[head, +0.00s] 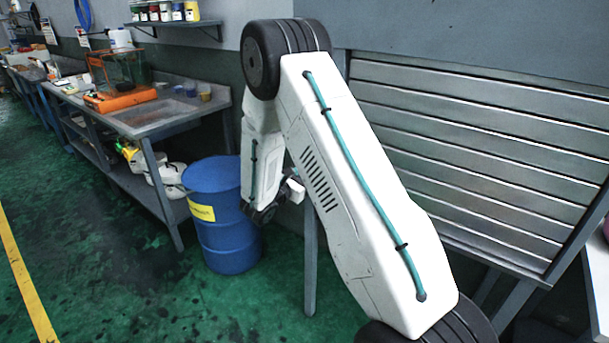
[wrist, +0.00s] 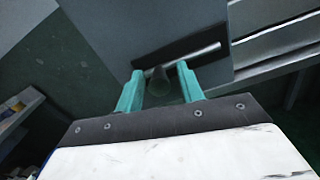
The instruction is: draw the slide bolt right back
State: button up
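In the wrist view the slide bolt (wrist: 203,53) is a light metal bar lying at a slant across a dark backing plate (wrist: 180,43) on a grey panel. A dark, rounded knob (wrist: 159,77) sticks out from the bar towards the camera. My gripper (wrist: 160,85) has its two teal fingers apart, one on each side of the knob, with gaps showing. I cannot tell how deep the knob sits between the fingertips. In the head view my arm hides the bolt and the fingers.
A blue drum (head: 222,235) stands on the green floor, left of my arm. A workbench (head: 165,117) with an orange-framed machine (head: 120,97) runs along the left wall. A slatted metal panel (head: 470,150) fills the right. Open floor lies at the lower left.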

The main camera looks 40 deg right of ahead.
jog(key=v, duration=0.7)
jog(key=shift+a, duration=0.35)
jog(key=shift+s, duration=0.1)
jog(key=s+a+r+m+g+y, duration=0.1)
jog(key=s+r+m+g+y, duration=0.15)
jog(key=s+m+g, duration=0.45)
jog(key=s+a+r+m+g+y, duration=0.1)
jog(key=s+r+m+g+y, duration=0.15)
jog(key=s, duration=0.85)
jog(key=s+a+r+m+t+y, duration=0.6)
jog(key=s+a+r+m+y, duration=0.3)
jog(key=s+a+r+y, duration=0.3)
jog(key=shift+s+a+r, duration=1.1)
jog(key=shift+s+a, duration=0.4)
jog(key=shift+s, duration=0.85)
jog(key=shift+s, duration=0.1)
